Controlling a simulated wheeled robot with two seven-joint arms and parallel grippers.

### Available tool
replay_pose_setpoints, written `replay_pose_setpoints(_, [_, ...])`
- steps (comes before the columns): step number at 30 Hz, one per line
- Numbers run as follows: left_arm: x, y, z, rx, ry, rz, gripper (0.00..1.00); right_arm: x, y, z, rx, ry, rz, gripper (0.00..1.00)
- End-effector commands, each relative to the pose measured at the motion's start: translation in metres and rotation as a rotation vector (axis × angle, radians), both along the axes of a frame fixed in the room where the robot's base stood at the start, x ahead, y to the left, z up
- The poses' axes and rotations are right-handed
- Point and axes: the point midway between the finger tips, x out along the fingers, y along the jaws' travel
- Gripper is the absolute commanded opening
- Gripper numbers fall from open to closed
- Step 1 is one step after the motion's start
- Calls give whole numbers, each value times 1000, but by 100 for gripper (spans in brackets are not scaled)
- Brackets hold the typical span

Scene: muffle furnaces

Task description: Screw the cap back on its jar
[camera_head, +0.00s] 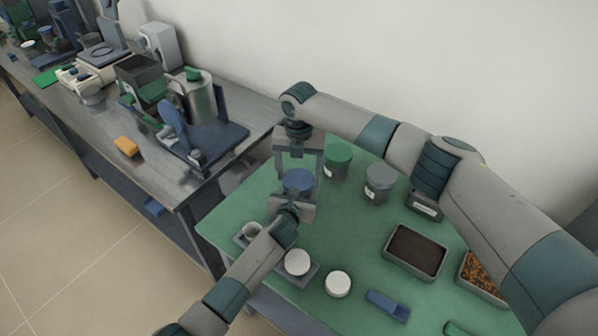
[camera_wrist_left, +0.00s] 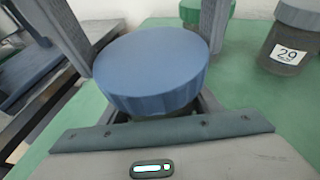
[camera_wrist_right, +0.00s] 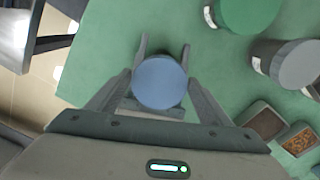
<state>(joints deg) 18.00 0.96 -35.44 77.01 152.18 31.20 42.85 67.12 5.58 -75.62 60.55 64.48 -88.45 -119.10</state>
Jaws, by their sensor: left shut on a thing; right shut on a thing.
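The round blue cap (camera_head: 298,180) lies level between my two grippers above the green table; it also shows in the left wrist view (camera_wrist_left: 155,65) and the right wrist view (camera_wrist_right: 160,82). My right gripper (camera_head: 298,178) points down from above, its two fingers shut on opposite sides of the cap. My left gripper (camera_head: 296,195) comes from the front, below the cap, and is shut on the jar. Only a sliver of the jar (camera_wrist_left: 155,117) shows under the cap; the rest is hidden. I cannot tell how far the cap is threaded.
A green-capped jar (camera_head: 337,160) and a grey-capped jar (camera_head: 380,183) stand close to the right. White round items (camera_head: 297,262) (camera_head: 337,284), a blue scoop (camera_head: 388,305) and a tray of dark material (camera_head: 416,250) are nearer. A metal bench (camera_head: 95,120) with equipment stands left.

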Motion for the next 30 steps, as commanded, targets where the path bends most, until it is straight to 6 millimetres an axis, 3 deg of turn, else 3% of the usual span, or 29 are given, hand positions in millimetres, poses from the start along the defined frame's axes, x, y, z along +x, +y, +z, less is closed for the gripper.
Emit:
replay_pose_setpoints(11, [0,0,0,0,0,0,17,-2,0,-10,-1,3,1,48])
replay_pose_setpoints(12, [0,0,0,0,0,0,0,-2,0,-10,-1,3,1,49])
replay_pose_setpoints(17, [0,0,0,0,-1,0,0,-2,0,-10,-1,4,-39,48])
replay_pose_setpoints(22, [0,0,0,0,-1,0,0,-3,-1,-10,1,5,-224,48])
replay_pose_setpoints(30, [0,0,0,0,-1,0,0,-5,-4,-10,0,8,-658,48])
